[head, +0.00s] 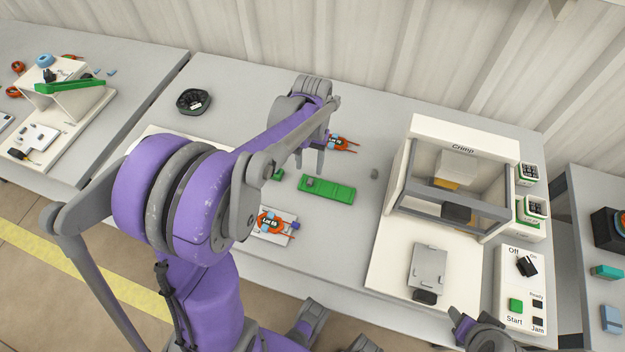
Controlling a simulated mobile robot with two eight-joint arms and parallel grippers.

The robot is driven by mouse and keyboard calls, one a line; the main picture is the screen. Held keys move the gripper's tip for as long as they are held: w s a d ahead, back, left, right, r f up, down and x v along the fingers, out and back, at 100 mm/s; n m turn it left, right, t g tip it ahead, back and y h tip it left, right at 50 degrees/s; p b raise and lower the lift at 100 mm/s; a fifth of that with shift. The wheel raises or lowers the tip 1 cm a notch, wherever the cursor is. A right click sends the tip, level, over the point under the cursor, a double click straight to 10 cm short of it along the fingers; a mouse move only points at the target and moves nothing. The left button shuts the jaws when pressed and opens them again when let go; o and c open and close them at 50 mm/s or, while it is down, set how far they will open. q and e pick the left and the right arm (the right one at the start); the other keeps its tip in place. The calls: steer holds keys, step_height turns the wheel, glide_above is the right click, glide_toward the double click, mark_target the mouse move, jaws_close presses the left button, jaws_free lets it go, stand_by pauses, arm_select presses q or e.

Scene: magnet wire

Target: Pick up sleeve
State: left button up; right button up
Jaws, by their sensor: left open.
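My left gripper (309,161) is open above the middle table, its fingers pointing down just behind the green board (335,191). A small dark piece (312,182) sits at the left end of this board. A small grey piece (374,174) stands on the table between the board and the crimp machine. It may be the sleeve, but it is too small to tell surely. The gripper is to its left and apart from it. Nothing shows between the fingers. My left arm hides part of the table.
The white crimp machine (408,208) stands at the right, with a control box (511,291) beside it. An orange wire coil (342,145) lies behind the gripper. Another coil (268,224) lies on a white plate in front. A black bowl (194,102) stands at the back left.

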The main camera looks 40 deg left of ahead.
mark_target(310, 180)
arm_select(q)
steer(key=f, duration=0.6)
steer(key=shift+d+b, duration=0.2)
steer(key=shift+b, duration=0.1)
jaws_close()
